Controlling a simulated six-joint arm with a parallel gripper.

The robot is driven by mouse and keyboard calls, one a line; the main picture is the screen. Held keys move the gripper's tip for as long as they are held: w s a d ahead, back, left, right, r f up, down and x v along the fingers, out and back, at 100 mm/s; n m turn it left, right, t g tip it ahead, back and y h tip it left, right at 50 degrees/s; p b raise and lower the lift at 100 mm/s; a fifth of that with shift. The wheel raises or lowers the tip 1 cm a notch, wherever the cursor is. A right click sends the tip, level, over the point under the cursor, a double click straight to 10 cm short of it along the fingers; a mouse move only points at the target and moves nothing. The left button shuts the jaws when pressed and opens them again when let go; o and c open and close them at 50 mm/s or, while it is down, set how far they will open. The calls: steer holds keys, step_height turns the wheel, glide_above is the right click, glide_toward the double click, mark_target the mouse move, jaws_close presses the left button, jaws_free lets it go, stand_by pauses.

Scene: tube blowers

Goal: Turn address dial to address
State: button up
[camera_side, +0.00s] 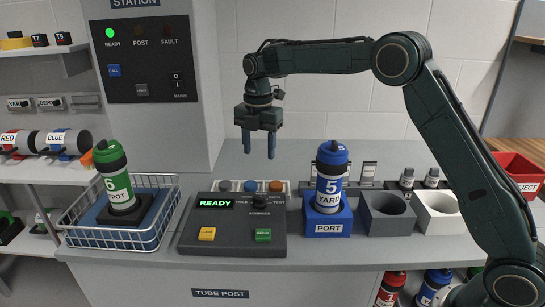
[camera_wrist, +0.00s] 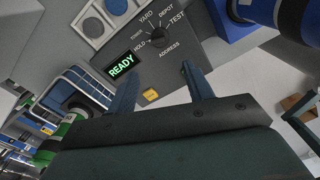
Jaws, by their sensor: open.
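The address dial (camera_side: 259,201) is a black knob on the dark control console (camera_side: 231,246). In the wrist view the dial (camera_wrist: 157,33) is ringed by labels including HOLD, YARD, DEPOT and TEST, with ADDRESS printed beside it. I cannot tell for sure which label it points to. My gripper (camera_side: 259,152) hangs above the console, over the dial, clear of it and empty. Its fingers point down and stand apart. In the wrist view my gripper (camera_wrist: 160,72) has the dial beyond its fingertips. The console display (camera_side: 215,203) reads READY.
A yellow button (camera_side: 207,234) and a green button (camera_side: 263,235) sit on the console front. A blue tube (camera_side: 331,178) stands in the blue PORT block (camera_side: 327,221) to the right. A green tube (camera_side: 116,185) stands in a wire basket (camera_side: 167,222) on the left.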

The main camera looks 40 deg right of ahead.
mark_target(259, 197)
steer(key=shift+w+f+n, duration=0.3)
steer(key=shift+w+f, duration=0.05)
steer(key=shift+f, duration=0.1)
step_height(259, 197, down, 14)
steer(key=shift+r, duration=0.1)
stand_by(0.7)
steer(key=c, duration=1)
steer(key=shift+o, duration=0.2)
